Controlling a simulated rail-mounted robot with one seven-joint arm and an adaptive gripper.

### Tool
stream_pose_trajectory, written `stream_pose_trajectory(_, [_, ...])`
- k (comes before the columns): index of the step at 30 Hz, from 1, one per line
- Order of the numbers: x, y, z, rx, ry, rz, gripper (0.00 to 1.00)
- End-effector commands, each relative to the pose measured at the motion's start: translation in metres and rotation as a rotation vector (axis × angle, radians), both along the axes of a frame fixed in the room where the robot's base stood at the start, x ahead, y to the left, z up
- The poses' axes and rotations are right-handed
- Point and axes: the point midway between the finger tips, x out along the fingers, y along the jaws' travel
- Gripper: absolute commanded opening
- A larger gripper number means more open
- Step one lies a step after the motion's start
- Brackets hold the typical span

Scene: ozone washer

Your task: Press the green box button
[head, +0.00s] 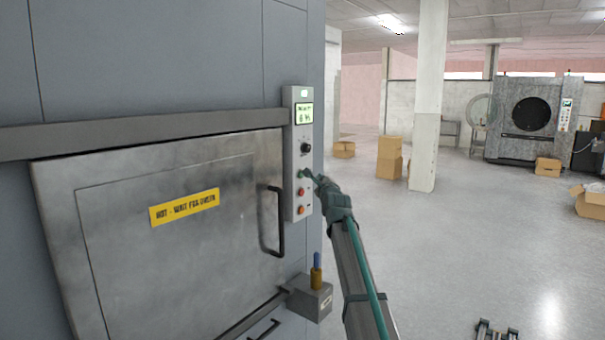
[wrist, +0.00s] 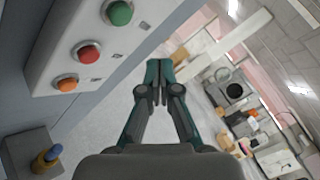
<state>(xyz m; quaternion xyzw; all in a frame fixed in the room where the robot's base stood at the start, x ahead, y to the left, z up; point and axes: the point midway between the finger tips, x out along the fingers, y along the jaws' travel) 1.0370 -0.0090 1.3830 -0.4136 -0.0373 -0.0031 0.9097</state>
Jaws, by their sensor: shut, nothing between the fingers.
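The control box (head: 294,152) is a narrow grey upright panel on the machine's right edge. Its green button (head: 301,174) sits below a black knob and above a red button (head: 300,191) and an orange button (head: 300,210). In the wrist view the green button (wrist: 119,13) is at the top, with the red (wrist: 88,53) and orange (wrist: 67,84) ones below left. My gripper (head: 309,174) is shut and empty, its tips right beside the green button in the head view. In the wrist view the fingertips (wrist: 157,66) lie to the right of the panel.
A metal door (head: 150,245) with a black handle (head: 272,222) and yellow label fills the left. A small grey block (head: 312,299) with a blue-and-brass peg juts out below the panel. The floor to the right is open, with a white pillar (head: 427,95) and cartons behind.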

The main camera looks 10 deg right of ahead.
Motion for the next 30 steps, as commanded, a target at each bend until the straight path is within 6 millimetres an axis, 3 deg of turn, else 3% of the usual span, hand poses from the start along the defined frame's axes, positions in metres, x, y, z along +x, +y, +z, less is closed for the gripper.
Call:
stream_pose_trajectory(12, [0.029,0.031,0.001,-0.001,0.000,0.000,0.00])
stream_pose_trajectory(30, [0.032,0.034,0.000,0.000,-0.001,-0.001,0.00])
